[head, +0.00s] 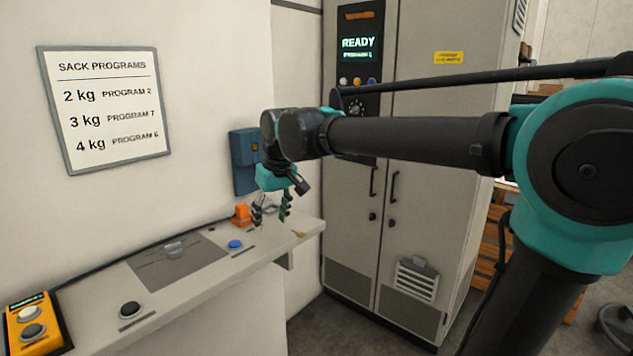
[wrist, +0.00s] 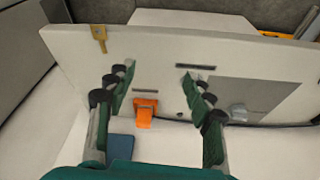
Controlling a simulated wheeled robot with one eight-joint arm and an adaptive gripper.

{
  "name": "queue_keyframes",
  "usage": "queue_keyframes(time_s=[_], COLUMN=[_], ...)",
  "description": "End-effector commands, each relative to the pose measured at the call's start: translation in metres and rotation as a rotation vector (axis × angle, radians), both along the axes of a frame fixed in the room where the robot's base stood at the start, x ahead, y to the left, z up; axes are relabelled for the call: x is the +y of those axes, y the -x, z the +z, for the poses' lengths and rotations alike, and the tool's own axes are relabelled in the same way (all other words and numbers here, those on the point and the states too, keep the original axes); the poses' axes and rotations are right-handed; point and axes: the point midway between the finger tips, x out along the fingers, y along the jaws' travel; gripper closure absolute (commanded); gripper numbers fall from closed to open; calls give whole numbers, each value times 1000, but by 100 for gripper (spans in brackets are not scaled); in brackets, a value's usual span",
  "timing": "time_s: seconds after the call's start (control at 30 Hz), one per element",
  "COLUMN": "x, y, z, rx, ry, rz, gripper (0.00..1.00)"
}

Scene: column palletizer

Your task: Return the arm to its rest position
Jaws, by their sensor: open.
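My gripper (head: 271,213) hangs from the arm's end over the far end of the pale shelf (head: 190,285), fingers pointing down. Its two dark green fingers are spread and nothing is between them. In the wrist view the open gripper (wrist: 157,82) also shows against the shelf (wrist: 150,48), with an orange block (wrist: 146,105) seen between the fingers. In the head view the orange block (head: 241,214) stands by the wall, left of the gripper. The arm reaches out to the left from the right side of the picture.
A blue button (head: 235,244), a black button (head: 130,309), and a grey plate (head: 160,270) with a clear knob lie along the shelf. A brass piece (head: 298,234) sits at its right end. A grey cabinet (head: 440,200) with a READY display (head: 359,43) stands behind the arm.

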Motion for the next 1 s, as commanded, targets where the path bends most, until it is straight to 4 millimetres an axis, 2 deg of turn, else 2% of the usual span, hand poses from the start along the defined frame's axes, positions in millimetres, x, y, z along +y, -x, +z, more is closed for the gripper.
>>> queue_keyframes(time_s=[0.17, 0.27, 0.4, 0.5, 0.6, 0.7, 0.8, 1.0], x=[-62, -111, -184, -230, -264, -287, -299, -304], y=[-7, -4, 19, 46, 76, 102, 119, 129], z=[-48, -87, -147, -187, -221, -245, -259, -267], rx=[-10, -19, -35, -47, -59, -67, -71, -76], ry=[-7, -13, -20, -25, -28, -29, -30, -31], rz=[-120, -216, -367, -473, -562, -630, -672, -693], gripper=[47, 47, 47, 47, 47, 47, 47, 47])
